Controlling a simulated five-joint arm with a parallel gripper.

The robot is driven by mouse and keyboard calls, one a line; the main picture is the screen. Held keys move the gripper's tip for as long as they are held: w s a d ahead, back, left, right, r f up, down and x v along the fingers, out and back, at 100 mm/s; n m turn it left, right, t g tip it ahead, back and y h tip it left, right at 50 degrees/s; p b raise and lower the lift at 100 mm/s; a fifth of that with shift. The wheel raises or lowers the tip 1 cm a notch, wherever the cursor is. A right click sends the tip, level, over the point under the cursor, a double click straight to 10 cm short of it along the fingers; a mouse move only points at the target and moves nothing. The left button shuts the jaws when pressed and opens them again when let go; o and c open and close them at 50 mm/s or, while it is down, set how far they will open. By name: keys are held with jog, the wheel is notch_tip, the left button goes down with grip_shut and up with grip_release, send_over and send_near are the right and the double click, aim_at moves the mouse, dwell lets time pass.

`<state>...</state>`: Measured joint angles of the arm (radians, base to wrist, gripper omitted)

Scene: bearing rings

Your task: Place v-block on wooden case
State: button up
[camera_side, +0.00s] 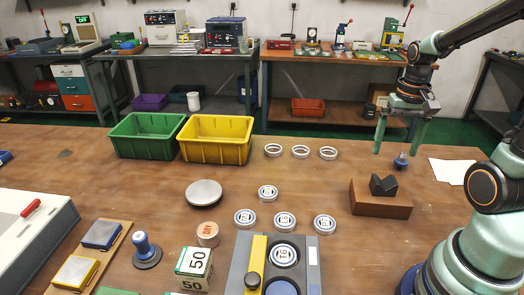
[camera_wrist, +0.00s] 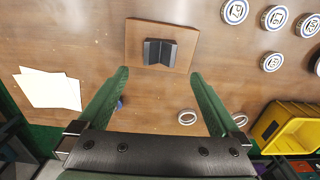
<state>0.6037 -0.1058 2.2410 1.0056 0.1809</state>
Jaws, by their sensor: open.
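The dark v-block (camera_side: 383,185) rests on top of the brown wooden case (camera_side: 368,207) at the right of the table in the side view. In the wrist view the v-block (camera_wrist: 160,52) lies near the middle of the wooden case (camera_wrist: 135,45), with bare wood around it. My gripper (camera_side: 397,151) is open and empty, behind and above the case in the side view. In the wrist view the green fingers of my gripper (camera_wrist: 160,75) are spread apart, with the v-block ahead of their tips. No contact with the v-block shows.
A small blue-knobbed tool (camera_side: 401,162) stands behind the case. White paper (camera_side: 453,171) lies to the right. Several bearing rings (camera_side: 285,221) and a grey fixture (camera_side: 300,245) are to the left. Green (camera_side: 146,136) and yellow (camera_side: 215,140) bins stand at the back.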

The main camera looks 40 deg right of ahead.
jog(key=w+a+r+n+t, duration=0.1)
jog(key=a+r+n, duration=0.3)
jog(key=a, duration=0.4)
jog(key=w+a+r+n+t, duration=0.2)
jog(key=a+r+n+t, duration=0.2)
jog(key=a, duration=0.5)
jog(key=shift+w+a+r+n+t, duration=0.2)
jog(key=shift+n+t, duration=0.1)
jog(key=shift+n, duration=0.2)
